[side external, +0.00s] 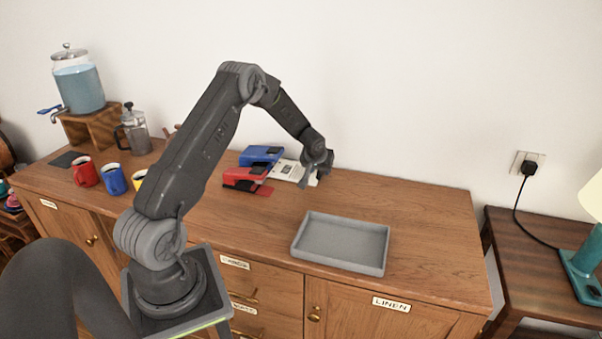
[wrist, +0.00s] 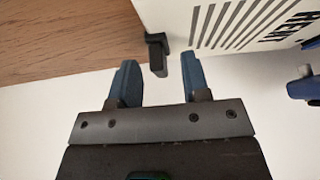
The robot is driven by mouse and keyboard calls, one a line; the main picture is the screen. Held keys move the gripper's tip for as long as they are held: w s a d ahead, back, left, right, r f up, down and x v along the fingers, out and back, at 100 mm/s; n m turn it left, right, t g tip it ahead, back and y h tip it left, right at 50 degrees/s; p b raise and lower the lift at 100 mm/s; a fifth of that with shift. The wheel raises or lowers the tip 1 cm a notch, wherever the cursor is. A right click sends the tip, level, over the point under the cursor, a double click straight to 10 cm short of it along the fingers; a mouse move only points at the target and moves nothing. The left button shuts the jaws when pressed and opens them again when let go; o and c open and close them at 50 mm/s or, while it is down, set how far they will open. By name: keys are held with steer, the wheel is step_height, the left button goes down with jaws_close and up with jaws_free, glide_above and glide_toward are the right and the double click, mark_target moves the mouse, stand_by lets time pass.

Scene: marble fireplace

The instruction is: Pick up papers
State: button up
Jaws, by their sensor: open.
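The papers (side external: 284,171) are a white stack with dark print, lying on the wooden cabinet top near the wall. In the wrist view the papers (wrist: 222,28) show grey stripes and large dark letters that seem to read "RENT". A small dark clip-like piece (wrist: 157,55) sits at their edge. My gripper (side external: 312,177) is at the right end of the papers. In the wrist view my gripper (wrist: 160,76) is open, with the clip-like piece ahead of and between its fingertips and nothing held. I cannot tell whether the fingers touch the papers.
A blue stapler-like tool (side external: 261,155) and a red one (side external: 245,178) lie left of the papers. An empty grey tray (side external: 342,262) stands front right. Mugs, a French press (side external: 134,131) and a drink dispenser (side external: 79,85) stand left. The white wall is close behind.

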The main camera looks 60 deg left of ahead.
jaws_close()
stand_by(0.5)
